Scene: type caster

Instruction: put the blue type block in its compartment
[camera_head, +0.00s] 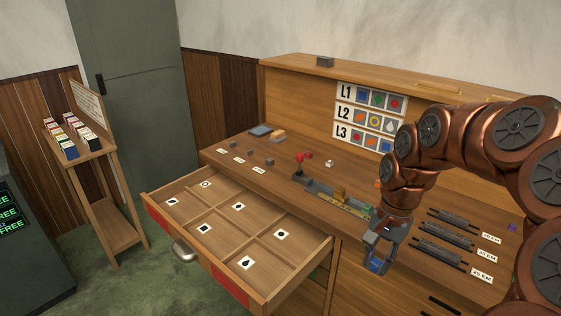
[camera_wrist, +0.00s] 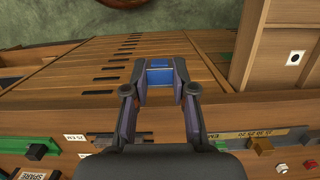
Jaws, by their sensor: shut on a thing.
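My gripper (camera_head: 376,257) is shut on the blue type block (camera_head: 376,265), near the bench's front edge, to the right of the open drawer. In the wrist view the blue block (camera_wrist: 159,77) sits between the two fingertips (camera_wrist: 160,68), with its upper face partly covered by them. The open drawer (camera_head: 216,270) is divided into several compartments. Each shows a white card with a small black symbol, such as this card (camera_head: 246,262) at the front. In the wrist view a drawer part with one card (camera_wrist: 295,57) shows at right. The block's own symbol is not visible.
The bench top carries a grey tray (camera_head: 325,192) with a red-knobbed lever, small grey blocks and dark bars (camera_head: 440,232). A sign (camera_head: 370,117) with rows L1 to L3 stands at the back. A side stand (camera_head: 100,155) is at left. The drawer compartments look free of blocks.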

